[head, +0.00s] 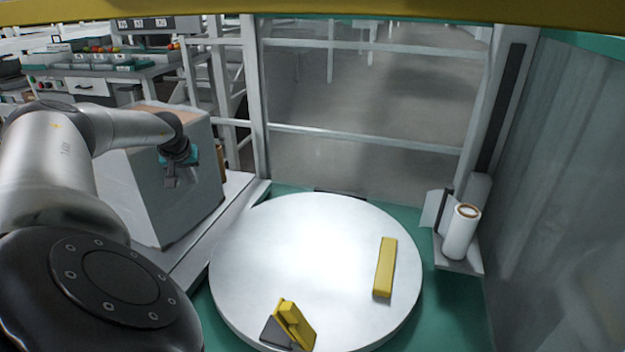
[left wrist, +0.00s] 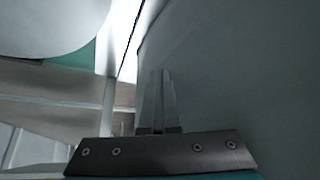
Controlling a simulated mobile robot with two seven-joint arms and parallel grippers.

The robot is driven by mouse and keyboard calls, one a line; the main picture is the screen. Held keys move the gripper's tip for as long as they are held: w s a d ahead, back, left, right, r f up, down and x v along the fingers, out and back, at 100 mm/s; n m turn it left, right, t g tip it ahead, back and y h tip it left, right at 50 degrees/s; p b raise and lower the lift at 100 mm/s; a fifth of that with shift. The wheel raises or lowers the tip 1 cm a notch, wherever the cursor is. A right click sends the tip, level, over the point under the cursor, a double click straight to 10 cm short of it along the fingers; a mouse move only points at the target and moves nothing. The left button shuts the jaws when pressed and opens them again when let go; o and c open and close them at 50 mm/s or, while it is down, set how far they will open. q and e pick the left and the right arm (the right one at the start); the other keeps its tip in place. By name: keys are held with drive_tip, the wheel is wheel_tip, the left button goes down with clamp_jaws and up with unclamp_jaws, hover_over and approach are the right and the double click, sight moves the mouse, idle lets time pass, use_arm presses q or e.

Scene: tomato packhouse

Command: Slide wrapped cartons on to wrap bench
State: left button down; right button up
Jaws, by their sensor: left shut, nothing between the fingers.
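A large wrapped carton (head: 155,195), grey and glossy with a brown top, stands on a white bench (head: 238,188) left of the round turntable (head: 275,260). My left arm reaches across in front of it. My left gripper (head: 171,183) is shut and empty, pointing down by the carton's upper part; I cannot tell whether it touches. In the left wrist view the closed fingers (left wrist: 157,95) lie close beside the carton's grey face (left wrist: 235,85). Part of the carton is hidden behind my arm. My right gripper is not in view.
On the turntable lie a yellow bar (head: 385,268) and a yellow and grey tool (head: 292,325). A film roll (head: 461,232) stands on a bracket at right. A white frame (head: 365,138) closes the back. A table (head: 110,72) with tomato trays is behind left.

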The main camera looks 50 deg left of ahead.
sight(180, 174)
use_arm(q)
drive_tip(key=s+a+b, duration=0.1)
drive_tip(key=a+b, duration=0.1)
drive_tip(key=a, duration=0.1)
drive_tip(key=shift+s+r, duration=0.15)
drive_tip(key=shift+s, duration=0.25)
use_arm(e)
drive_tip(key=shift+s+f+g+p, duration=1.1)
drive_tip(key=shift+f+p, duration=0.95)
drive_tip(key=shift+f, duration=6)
use_arm(q)
drive_tip(key=w+d+p, duration=0.4)
drive_tip(key=d+p, duration=0.1)
drive_tip(key=d, duration=0.2)
drive_tip(key=shift+w+d+p, duration=0.25)
drive_tip(key=shift+w+p, duration=0.05)
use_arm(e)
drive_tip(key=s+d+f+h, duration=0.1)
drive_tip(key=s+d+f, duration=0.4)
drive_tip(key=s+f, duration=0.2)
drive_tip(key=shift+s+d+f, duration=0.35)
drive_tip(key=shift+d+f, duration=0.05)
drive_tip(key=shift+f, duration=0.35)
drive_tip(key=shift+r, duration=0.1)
